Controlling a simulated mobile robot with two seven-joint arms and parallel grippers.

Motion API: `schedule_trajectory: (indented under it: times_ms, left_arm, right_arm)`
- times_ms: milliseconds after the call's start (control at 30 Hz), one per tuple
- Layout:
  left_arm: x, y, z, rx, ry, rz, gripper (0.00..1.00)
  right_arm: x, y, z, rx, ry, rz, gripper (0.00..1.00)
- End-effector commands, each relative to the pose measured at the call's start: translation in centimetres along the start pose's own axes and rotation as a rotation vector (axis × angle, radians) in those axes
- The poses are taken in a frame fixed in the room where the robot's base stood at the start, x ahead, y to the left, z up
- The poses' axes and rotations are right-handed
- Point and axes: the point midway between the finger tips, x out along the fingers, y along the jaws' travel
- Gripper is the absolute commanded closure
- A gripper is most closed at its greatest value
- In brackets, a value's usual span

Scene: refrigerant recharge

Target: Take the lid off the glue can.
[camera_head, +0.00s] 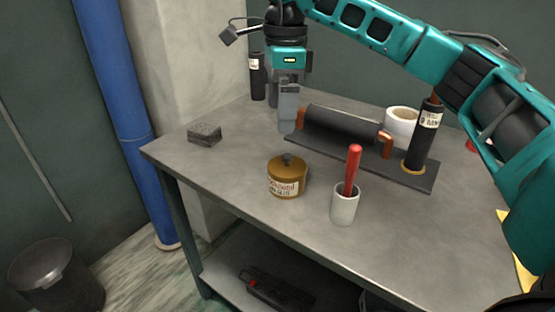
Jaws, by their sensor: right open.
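The glue can (284,187) is a small brownish-yellow pot with a pale printed label, standing upright on the grey workbench (225,170). Its lid (286,165), with a dark knob (287,158) on top, sits on the can. My right gripper (287,124) is open and points downward behind the can in the picture, apart from the lid and near the left end of a dark roller. Its fingers overlap in this view, so the gap between them is hard to see. My left gripper is not in view.
A white cup (345,208) with a red-handled tool (353,168) stands just right of the can. Behind are a dark cylinder (340,126) with copper ends on a dark plate (425,180), a black bottle (428,130) and a white roll (402,121). A grey block (205,132) lies left.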

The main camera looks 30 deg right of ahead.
Motion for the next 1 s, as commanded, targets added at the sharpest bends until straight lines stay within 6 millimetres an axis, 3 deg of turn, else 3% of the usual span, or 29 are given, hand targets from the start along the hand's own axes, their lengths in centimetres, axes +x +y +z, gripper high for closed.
schedule_trajectory:
  times_ms: [167, 500, 767, 1000]
  left_arm:
    - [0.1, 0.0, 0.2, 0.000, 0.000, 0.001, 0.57]
    - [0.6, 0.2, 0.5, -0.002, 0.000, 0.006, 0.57]
    - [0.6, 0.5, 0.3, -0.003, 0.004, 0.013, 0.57]
    - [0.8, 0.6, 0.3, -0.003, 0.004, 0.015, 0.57]
  right_arm:
    - [-0.8, -0.6, -1.8, 0.021, 0.056, -0.030, 0.00]
    - [5.1, -0.7, -2.1, 0.021, 0.057, -0.029, 0.00]
    - [7.1, -0.8, -2.2, 0.021, 0.055, -0.028, 0.00]
    - [10.7, -1.1, -2.6, 0.021, 0.055, -0.028, 0.00]
